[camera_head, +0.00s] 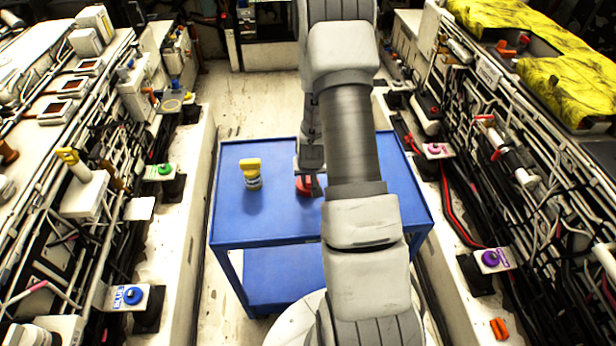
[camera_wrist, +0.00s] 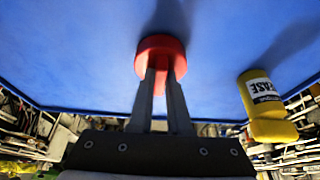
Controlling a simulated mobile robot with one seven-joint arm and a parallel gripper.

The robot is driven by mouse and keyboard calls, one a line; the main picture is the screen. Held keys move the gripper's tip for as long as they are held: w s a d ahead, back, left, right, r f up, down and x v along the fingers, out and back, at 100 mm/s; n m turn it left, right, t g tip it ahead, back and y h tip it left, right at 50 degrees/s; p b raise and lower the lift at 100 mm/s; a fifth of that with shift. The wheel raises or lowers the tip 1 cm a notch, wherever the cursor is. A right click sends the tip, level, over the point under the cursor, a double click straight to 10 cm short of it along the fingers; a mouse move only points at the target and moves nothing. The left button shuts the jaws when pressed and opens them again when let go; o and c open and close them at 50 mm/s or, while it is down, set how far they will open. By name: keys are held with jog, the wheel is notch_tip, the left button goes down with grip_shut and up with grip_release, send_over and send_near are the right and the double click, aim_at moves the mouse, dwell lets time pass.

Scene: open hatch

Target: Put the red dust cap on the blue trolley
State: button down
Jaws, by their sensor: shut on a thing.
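The red dust cap (camera_head: 304,187) is at the blue top of the trolley (camera_head: 270,222), partly hidden behind my arm in the head view. In the wrist view the red dust cap (camera_wrist: 160,58) is between my fingertips, against the blue surface. My gripper (camera_wrist: 162,78) is shut on it. My gripper (camera_head: 308,178) also shows in the head view, low over the middle of the trolley top. I cannot tell whether the cap touches the surface or is just above it.
A yellow-topped grease container (camera_head: 250,174) stands on the trolley left of my gripper; it also shows in the wrist view (camera_wrist: 264,108). Equipment banks with pipes and cables line both sides. The trolley top's left front is clear.

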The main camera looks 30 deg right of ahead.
jog(key=shift+f, duration=0.15)
jog(key=shift+f+b, duration=0.1)
jog(key=shift+b, duration=0.2)
jog(key=c, duration=0.9)
grip_release()
jog(key=shift+o, duration=0.2)
